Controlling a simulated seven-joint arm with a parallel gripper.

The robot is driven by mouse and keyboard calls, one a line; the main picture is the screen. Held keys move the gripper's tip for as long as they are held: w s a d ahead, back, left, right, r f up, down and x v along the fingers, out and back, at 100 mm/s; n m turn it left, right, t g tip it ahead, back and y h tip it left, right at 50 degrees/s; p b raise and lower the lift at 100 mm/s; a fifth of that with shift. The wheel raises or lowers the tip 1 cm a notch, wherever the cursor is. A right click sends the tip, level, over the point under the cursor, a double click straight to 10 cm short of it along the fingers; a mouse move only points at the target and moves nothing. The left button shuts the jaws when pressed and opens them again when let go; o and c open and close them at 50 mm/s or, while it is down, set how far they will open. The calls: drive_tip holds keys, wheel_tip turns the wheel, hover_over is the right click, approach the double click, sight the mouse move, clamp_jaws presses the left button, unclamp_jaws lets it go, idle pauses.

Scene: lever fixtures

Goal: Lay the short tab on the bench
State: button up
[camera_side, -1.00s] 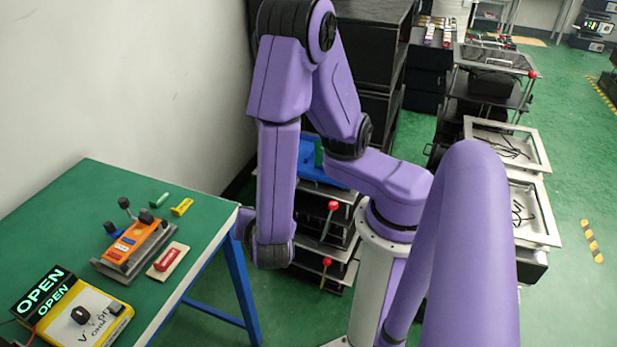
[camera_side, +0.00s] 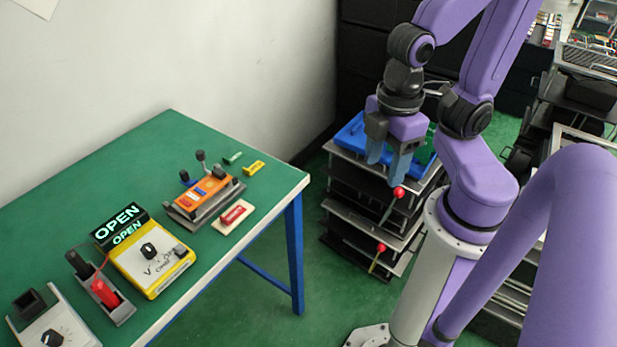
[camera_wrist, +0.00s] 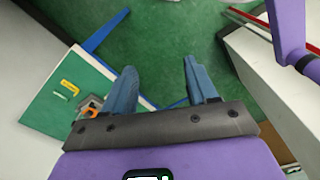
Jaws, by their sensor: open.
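My gripper (camera_side: 387,168) is open and empty, pointing down to the right of the green bench (camera_side: 130,150), clear of its edge. In the wrist view its two blue fingers (camera_wrist: 160,70) are spread apart, with green floor between them. A small green tab (camera_side: 232,158) and a small yellow tab (camera_side: 254,168) lie on the bench near its far right corner. They also show in the wrist view, the yellow tab (camera_wrist: 69,87) beside the green tab (camera_wrist: 59,95). I cannot tell which is the short tab.
An orange lever fixture (camera_side: 203,190) stands next to the tabs, with a red block on a pale plate (camera_side: 234,214) near it. A yellow box with an OPEN sign (camera_side: 150,255) and a red-lever fixture (camera_side: 104,291) stand nearer. A shelf cart (camera_side: 345,205) is below my gripper.

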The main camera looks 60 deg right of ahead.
drive_tip(key=shift+w+a, duration=0.1)
drive_tip(key=n, duration=0.5)
hover_over(223, 218)
wheel_tip(223, 218, down, 2)
drive_tip(key=f, duration=1.1)
drive_tip(key=shift+s+d+f, duration=0.25)
drive_tip(key=shift+f, duration=0.05)
drive_tip(key=shift+w+a+f, duration=0.15)
drive_tip(key=shift+f, duration=1.25)
drive_tip(key=shift+w+a+f, duration=0.1)
drive_tip(key=shift+f, duration=1.25)
clamp_jaws()
